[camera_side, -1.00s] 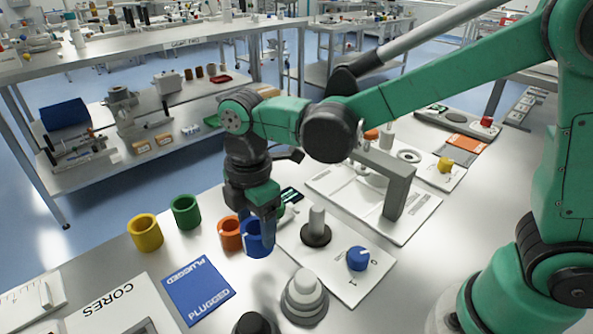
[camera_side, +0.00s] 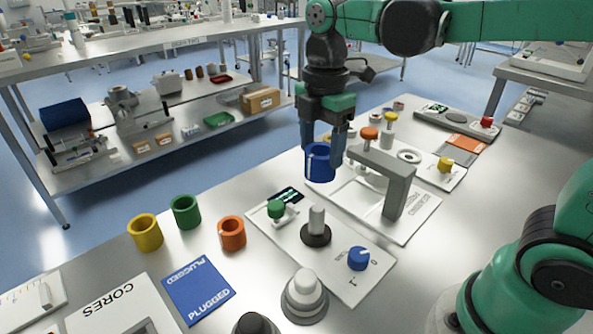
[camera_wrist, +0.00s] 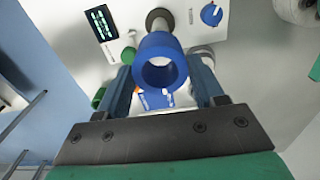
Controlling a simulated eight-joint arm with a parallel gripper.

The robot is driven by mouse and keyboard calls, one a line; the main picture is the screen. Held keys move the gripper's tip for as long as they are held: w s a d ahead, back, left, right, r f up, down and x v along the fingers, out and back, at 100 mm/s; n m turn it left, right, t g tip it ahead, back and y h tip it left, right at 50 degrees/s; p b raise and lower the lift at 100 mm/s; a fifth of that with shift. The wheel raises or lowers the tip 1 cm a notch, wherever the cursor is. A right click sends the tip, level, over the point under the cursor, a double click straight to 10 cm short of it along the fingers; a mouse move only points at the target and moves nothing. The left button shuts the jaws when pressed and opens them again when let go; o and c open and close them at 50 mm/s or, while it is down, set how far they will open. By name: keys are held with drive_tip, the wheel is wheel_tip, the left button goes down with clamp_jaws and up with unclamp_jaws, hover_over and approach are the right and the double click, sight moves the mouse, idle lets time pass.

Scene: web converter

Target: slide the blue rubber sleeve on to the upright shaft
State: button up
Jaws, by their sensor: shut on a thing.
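The blue rubber sleeve (camera_side: 320,166) is an open-ended ring that hangs upright in my gripper (camera_side: 323,148), above the worktop. My gripper is shut on it, with one finger on each side. In the wrist view the sleeve (camera_wrist: 150,48) sits between the fingers, its bore facing the camera. The upright shaft (camera_side: 316,220) is a short pale grey post on a round black base, standing on a white panel (camera_side: 340,277). The sleeve is above the shaft in the side view, apart from it. In the wrist view the sleeve partly hides the shaft.
A blue knob (camera_side: 358,259) and a green knob (camera_side: 275,208) flank the shaft. A grey bridge-shaped frame (camera_side: 398,190) stands behind right. Orange (camera_side: 231,234), green (camera_side: 186,212) and yellow (camera_side: 145,233) sleeves stand at left. A stepped grey cone (camera_side: 304,300) stands in front.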

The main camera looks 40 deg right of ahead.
drive_tip(key=shift+f, duration=0.1)
hover_over(317, 208)
drive_tip(key=shift+f, duration=2.7)
drive_tip(key=shift+f, duration=1.4)
drive_tip(key=shift+f, duration=2.2)
drive_tip(key=o, duration=1.2)
drive_tip(key=shift+o, duration=0.2)
drive_tip(key=shift+r, duration=0.1)
